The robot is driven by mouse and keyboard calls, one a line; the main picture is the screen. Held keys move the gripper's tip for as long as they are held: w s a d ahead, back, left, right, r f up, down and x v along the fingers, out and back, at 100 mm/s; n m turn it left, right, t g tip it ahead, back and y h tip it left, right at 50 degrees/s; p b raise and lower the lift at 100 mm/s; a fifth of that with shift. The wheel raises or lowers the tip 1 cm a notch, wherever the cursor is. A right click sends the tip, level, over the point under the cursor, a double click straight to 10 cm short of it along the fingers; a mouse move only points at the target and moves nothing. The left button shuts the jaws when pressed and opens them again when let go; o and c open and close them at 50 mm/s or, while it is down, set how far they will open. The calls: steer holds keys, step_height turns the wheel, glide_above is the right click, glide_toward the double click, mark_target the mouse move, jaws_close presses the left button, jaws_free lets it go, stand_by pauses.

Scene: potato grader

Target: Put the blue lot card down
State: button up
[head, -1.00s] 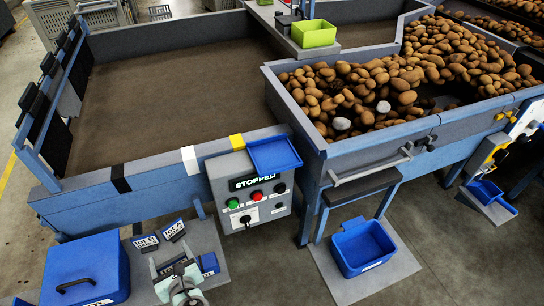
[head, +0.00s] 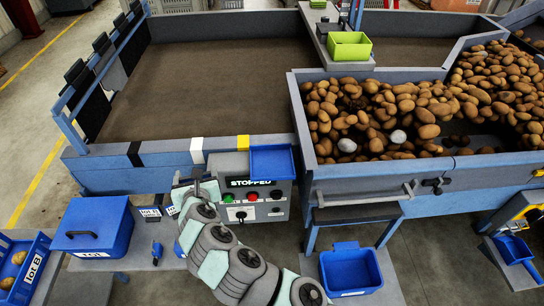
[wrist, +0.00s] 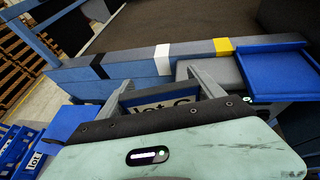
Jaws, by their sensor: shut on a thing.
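My gripper (head: 187,178) is raised in front of the grader's front wall, just left of the control box. In the wrist view its two grey fingers (wrist: 162,90) are shut on a card (wrist: 160,106) whose visible part reads "lot C". The gripper body hides the card's lower part, and little of its colour shows. In the head view I cannot make out the held card. A "lot B" card (head: 150,212) stands on the grey bench (head: 140,262), with another card (head: 171,210) beside it, partly hidden by my arm.
A lidded blue box (head: 95,226) and a small blue tool (head: 156,253) are on the bench. A blue crate (head: 38,268) marked "lot B" holds potatoes at far left. A blue tray (head: 272,161) tops the control box (head: 285,203), which reads STOPPED. A blue bin (head: 350,269) is lower right.

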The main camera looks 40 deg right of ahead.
steer(key=s+d+r+m+g+h+p, duration=0.2)
steer(key=d+r+m+h+p, duration=0.15)
steer(key=d+r, duration=0.7)
steer(key=s+d+r+m+g+h+p, duration=0.1)
steer(key=d+r+m+g+h+p, duration=0.2)
steer(key=d+r+p, duration=0.75)
steer(key=shift+s+d+f+b, duration=0.15)
steer(key=shift+d+f+b, duration=0.85)
steer(key=shift+f, duration=2.8)
steer(key=shift+s+d+f+b, duration=0.3)
steer(key=shift+f+b, duration=1.25)
steer(key=shift+f, duration=2.2)
steer(key=shift+s+d+f+b, duration=0.1)
steer(key=shift+d+f+b, duration=0.9)
steer(key=shift+f, duration=2.8)
steer(key=shift+a+f, duration=0.15)
steer(key=shift+a, duration=0.1)
steer(key=o, duration=1.4)
